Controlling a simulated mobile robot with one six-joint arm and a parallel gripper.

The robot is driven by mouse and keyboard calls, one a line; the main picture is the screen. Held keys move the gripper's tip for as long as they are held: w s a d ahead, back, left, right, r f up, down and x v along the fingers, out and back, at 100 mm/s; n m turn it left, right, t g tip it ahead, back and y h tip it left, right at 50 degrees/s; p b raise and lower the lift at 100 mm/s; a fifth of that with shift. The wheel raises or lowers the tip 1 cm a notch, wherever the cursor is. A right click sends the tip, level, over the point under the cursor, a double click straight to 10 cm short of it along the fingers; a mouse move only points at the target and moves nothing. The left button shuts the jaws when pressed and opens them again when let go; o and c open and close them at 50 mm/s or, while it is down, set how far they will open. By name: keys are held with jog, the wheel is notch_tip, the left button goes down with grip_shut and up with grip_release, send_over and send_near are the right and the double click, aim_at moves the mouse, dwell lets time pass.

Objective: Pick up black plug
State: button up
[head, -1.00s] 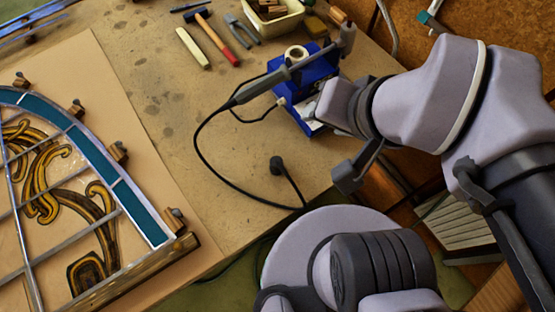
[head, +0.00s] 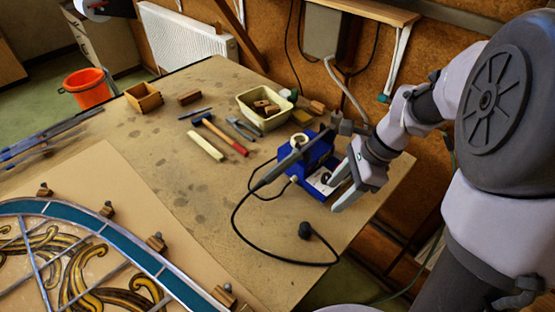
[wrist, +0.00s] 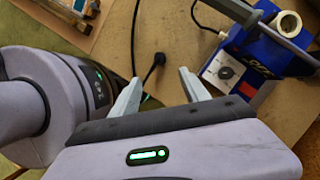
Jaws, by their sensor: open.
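The black plug (head: 305,230) lies on the tan workbench near its front right edge, on the end of a black cord. In the wrist view the plug (wrist: 158,59) shows beyond the gap between my fingertips, with its cord running down between the fingers. My gripper (head: 334,192) is open and empty. In the head view it is up and to the right of the plug, beside the blue soldering station. Both fingers also show in the wrist view (wrist: 161,78). The plug is apart from the fingers.
The blue soldering station (head: 314,160) with its grey iron (head: 279,167) stands close to my gripper. The leaded panel (head: 134,252) lies at the left. A hammer (head: 222,135), pliers (head: 243,128) and a cream tray (head: 264,119) are farther back. Bench around the plug is mostly clear.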

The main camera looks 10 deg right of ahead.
jog(key=b, duration=0.5)
send_near(306, 226)
jog(key=x, duration=0.4)
jog(key=shift+w+d+f, duration=0.15)
jog(key=shift+w+f, duration=0.15)
jog(key=shift+w, duration=0.05)
jog(key=b+x, duration=0.1)
jog(key=x, duration=0.1)
jog(key=b+x, duration=0.1)
jog(key=x, duration=0.1)
jog(key=b+x, duration=0.1)
jog(key=x, duration=0.1)
jog(key=shift+s+a+r, duration=0.1)
jog(key=shift+s+a, duration=0.1)
jog(key=shift+s, duration=0.15)
jog(key=shift+r, duration=0.1)
grip_shut()
